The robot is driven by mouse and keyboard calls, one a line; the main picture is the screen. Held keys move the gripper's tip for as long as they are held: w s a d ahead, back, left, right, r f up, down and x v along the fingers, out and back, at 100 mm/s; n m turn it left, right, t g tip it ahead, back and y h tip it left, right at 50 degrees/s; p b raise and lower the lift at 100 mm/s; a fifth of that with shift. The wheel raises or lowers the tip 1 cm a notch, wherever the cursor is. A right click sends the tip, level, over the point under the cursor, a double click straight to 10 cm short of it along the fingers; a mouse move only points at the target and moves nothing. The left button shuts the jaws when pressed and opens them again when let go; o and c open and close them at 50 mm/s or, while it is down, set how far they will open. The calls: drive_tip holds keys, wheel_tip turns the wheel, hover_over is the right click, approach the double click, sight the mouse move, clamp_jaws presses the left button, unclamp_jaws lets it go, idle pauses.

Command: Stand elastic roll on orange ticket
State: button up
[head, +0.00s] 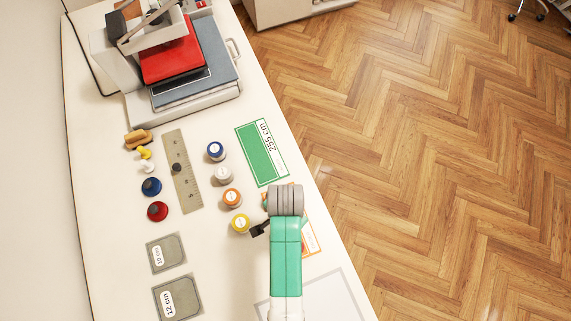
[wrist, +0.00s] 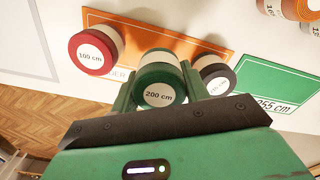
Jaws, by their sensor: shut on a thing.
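In the wrist view my gripper (wrist: 160,92) is shut on a green elastic roll (wrist: 160,78) labelled 200 cm, with one finger on each side. The orange ticket (wrist: 140,36) lies on the table behind the held roll; the gap between roll and ticket is hard to judge. A black roll (wrist: 216,76) is close to the right of the held roll. In the head view my arm covers most of the orange ticket (head: 312,241) and hides the held roll.
A green 255 cm ticket (head: 262,152) lies beyond the orange one. A ruler (head: 182,170) and a press (head: 180,70) are farther off. The table's right edge is close.

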drive_tip(key=shift+f, duration=1.85)
drive_tip(key=shift+s+f, duration=0.1)
drive_tip(key=o, duration=1)
wheel_tip(320, 180, up, 12)
drive_tip(key=shift+r+p, duration=0.15)
drive_tip(key=shift+p, duration=0.3)
